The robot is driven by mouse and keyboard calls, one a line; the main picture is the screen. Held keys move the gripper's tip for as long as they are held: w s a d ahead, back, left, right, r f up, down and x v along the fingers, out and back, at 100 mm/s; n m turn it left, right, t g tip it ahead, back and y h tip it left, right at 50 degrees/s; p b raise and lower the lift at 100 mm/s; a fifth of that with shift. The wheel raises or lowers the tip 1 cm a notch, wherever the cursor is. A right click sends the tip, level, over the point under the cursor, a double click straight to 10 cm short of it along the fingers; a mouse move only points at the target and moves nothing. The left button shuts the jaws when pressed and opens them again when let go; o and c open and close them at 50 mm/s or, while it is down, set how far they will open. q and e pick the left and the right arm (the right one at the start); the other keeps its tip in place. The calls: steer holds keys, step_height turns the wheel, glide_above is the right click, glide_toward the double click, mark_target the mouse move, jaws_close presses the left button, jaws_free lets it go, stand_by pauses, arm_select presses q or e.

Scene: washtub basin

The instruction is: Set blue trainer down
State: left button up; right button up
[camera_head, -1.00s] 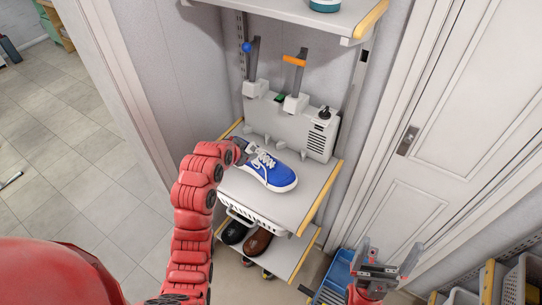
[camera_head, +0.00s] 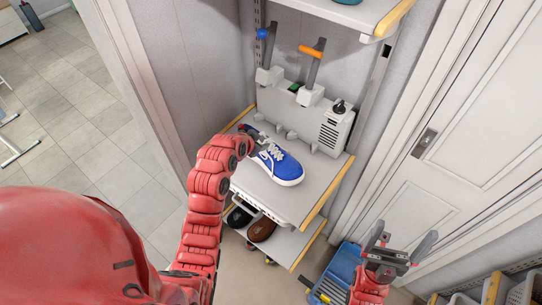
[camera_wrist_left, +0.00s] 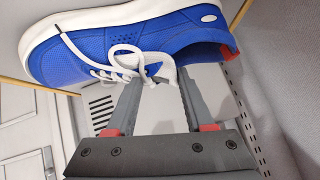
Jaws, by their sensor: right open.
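The blue trainer (camera_head: 284,168), with white sole and laces, rests on the grey shelf (camera_head: 258,186), its toe pointing toward the lower right. It also shows in the left wrist view (camera_wrist_left: 95,52). My left gripper (camera_head: 259,138) is at the trainer's laces and opening. In the wrist view its fingers (camera_wrist_left: 160,80) stand apart with a gap between them, and their tips are partly hidden by a lace and the shoe's edge. My right gripper (camera_head: 397,253) is open and empty, well right of the shelf.
A grey shoe dryer (camera_head: 315,118) with upright posts stands behind the trainer. Dark and brown shoes (camera_head: 262,229) sit on the lower shelf. A closed door (camera_head: 450,130) is at the right.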

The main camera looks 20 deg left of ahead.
arm_select(q)
steer(key=shift+w+d+f, duration=0.1)
steer(key=shift+w+f, duration=0.05)
steer(key=shift+w, duration=0.2)
jaws_close()
steer(key=shift+s, duration=0.1)
